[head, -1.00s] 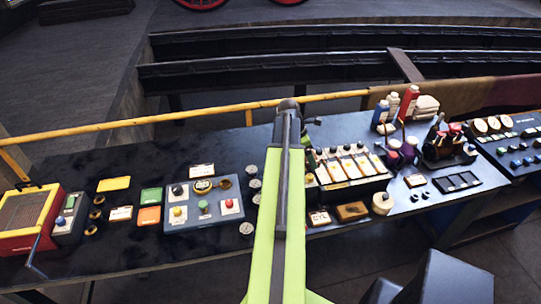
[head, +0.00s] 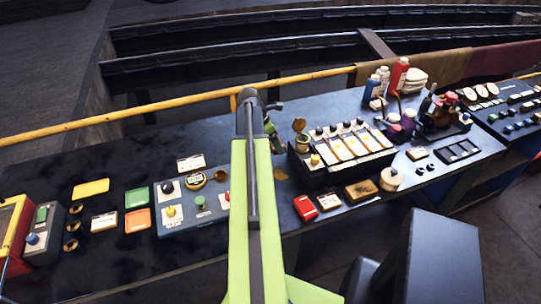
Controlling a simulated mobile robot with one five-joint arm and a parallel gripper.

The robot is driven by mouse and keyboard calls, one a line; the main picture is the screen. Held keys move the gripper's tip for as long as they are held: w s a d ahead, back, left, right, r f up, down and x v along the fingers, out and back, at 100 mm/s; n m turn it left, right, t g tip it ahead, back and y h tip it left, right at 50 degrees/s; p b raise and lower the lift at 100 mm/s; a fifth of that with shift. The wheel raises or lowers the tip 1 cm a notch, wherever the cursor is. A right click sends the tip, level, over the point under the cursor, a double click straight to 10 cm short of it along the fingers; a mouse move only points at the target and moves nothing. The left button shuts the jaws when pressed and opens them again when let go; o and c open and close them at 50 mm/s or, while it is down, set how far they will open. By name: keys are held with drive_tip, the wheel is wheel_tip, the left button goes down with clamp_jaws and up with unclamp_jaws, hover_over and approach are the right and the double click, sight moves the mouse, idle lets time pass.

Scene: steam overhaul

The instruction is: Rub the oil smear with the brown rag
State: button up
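A brown cloth (head: 446,66), which looks like the brown rag, hangs over the yellow rail at the back right of the bench. A maroon cloth (head: 502,54) hangs to its right. Dark, glossy blotches mark the bench top (head: 140,165) on the left; I cannot tell which is the oil smear. My green arm reaches up the middle of the head view. My gripper (head: 272,127) is at its far end over the bench, small and mostly hidden by the arm. It is well left of the brown cloth and apart from it. Its fingers cannot be made out.
The bench holds a blue button panel (head: 188,222), a switch box (head: 338,152), a red block (head: 305,208), bottles (head: 398,74) and a white stack (head: 413,82). The yellow rail (head: 180,113) runs along the back edge. Bare bench lies behind the left panels.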

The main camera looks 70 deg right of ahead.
sight(273, 147)
wheel_tip(273, 147, down, 3)
drive_tip(key=shift+f+b, duration=0.2)
drive_tip(key=shift+b, duration=0.8)
